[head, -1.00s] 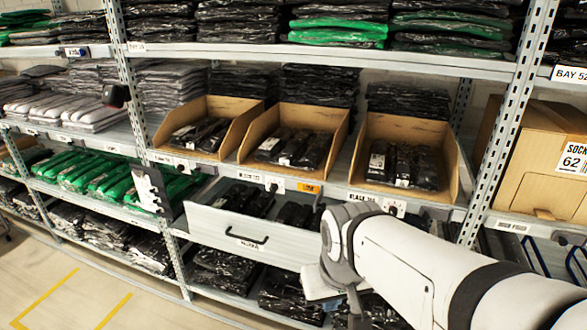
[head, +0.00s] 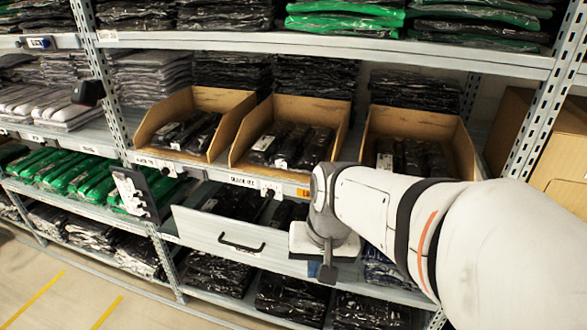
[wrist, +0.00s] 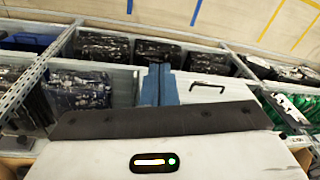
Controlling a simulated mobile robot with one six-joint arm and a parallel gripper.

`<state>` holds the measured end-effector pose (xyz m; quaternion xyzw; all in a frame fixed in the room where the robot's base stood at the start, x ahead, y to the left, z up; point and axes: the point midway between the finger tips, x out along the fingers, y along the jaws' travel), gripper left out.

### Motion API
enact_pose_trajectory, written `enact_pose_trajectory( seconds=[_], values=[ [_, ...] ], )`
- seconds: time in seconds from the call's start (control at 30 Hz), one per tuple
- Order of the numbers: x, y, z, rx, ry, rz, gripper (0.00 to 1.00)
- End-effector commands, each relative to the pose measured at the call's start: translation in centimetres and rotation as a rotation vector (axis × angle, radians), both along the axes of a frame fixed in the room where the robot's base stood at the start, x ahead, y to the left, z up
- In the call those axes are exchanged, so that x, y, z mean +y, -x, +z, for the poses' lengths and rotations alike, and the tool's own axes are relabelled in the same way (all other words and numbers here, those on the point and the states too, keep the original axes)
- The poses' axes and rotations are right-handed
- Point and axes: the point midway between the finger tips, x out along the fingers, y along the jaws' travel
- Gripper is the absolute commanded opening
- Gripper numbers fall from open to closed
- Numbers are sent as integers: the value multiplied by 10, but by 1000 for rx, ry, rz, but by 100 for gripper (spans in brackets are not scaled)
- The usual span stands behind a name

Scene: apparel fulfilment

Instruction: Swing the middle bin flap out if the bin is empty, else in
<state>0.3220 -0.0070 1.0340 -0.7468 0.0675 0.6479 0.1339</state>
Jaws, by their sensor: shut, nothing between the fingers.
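The middle bin (head: 241,146) is an open-fronted cardboard bin on the shelf, between two similar bins. It holds several black plastic-wrapped packs (head: 290,146), so it is not empty. On the shelf edge below it is a small white flap with a dark knob (head: 271,188), beside a label; I cannot tell which way the flap is swung. My gripper (head: 327,270) points down, shut and empty, below and right of that flap, near the right end of the drawer front. In the wrist view its bluish fingers (wrist: 158,85) are together.
The left bin (head: 226,137) and right bin (head: 455,133) also hold black packs. A pulled-out drawer (head: 205,226) with a black handle juts out below. A dark bracket-like panel (head: 133,194) stands out at the left post. Open floor (head: 40,290) lies at lower left.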

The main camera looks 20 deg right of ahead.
Motion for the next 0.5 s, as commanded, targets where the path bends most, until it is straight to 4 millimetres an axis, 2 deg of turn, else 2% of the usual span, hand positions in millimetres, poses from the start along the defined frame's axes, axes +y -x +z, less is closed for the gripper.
enact_pose_trajectory(
  seconds=[0.03, 0.17, 0.3, 0.5],
  values=[
    [-11, -12, 10, 43, -59, -142, 0],
    [-45, -44, 21, 153, -253, -567, 0],
    [-97, -76, 26, 261, -478, -1018, 0],
    [-174, -101, 25, 377, -761, -1505, 0]
  ],
)
